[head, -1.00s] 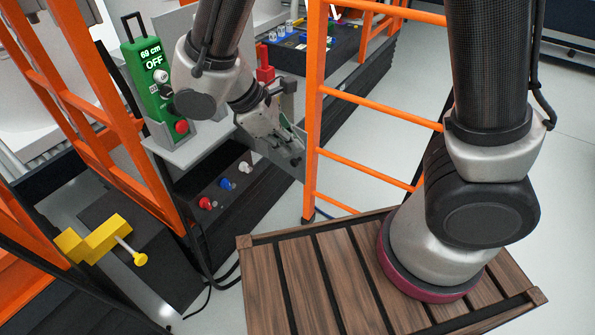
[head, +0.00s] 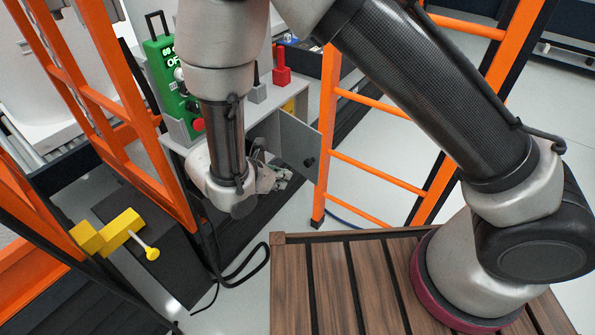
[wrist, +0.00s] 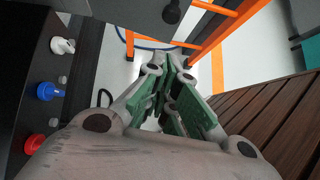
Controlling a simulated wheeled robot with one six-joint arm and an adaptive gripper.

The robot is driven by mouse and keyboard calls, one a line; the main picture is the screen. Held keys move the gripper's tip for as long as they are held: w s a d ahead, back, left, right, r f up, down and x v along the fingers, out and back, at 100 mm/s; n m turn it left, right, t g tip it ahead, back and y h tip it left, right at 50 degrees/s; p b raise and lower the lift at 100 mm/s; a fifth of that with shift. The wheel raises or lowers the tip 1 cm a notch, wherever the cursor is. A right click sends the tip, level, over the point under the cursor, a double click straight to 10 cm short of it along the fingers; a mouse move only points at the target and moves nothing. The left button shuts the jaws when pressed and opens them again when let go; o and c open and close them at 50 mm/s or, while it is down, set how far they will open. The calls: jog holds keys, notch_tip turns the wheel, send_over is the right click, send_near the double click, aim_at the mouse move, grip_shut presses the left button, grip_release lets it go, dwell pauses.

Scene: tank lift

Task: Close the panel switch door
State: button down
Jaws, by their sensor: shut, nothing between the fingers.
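The panel switch door is a grey plate (head: 299,146) with a black round knob (head: 309,162). It stands open, swung out from the grey cabinet towards the orange ladder. My gripper (head: 282,180) is shut and empty, low and just left of the door's lower edge. In the wrist view the door (wrist: 135,14) and its knob (wrist: 172,12) show at the top, beyond my shut fingers (wrist: 172,62). I cannot tell whether they touch the door. White (wrist: 62,46), blue (wrist: 48,92) and red (wrist: 34,143) switches show at left; my arm hides them in the head view.
An orange ladder (head: 380,105) stands right of the door. A wooden slatted platform (head: 330,285) is in front. A green control box (head: 170,85) and red block (head: 281,72) are on the cabinet top. A yellow part (head: 105,235) is at left. Pale floor shows beyond the ladder.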

jog(key=w+d+f, duration=0.2)
jog(key=w+d, duration=0.2)
jog(key=shift+w+d, duration=0.15)
jog(key=shift+d, duration=0.1)
dwell(0.3)
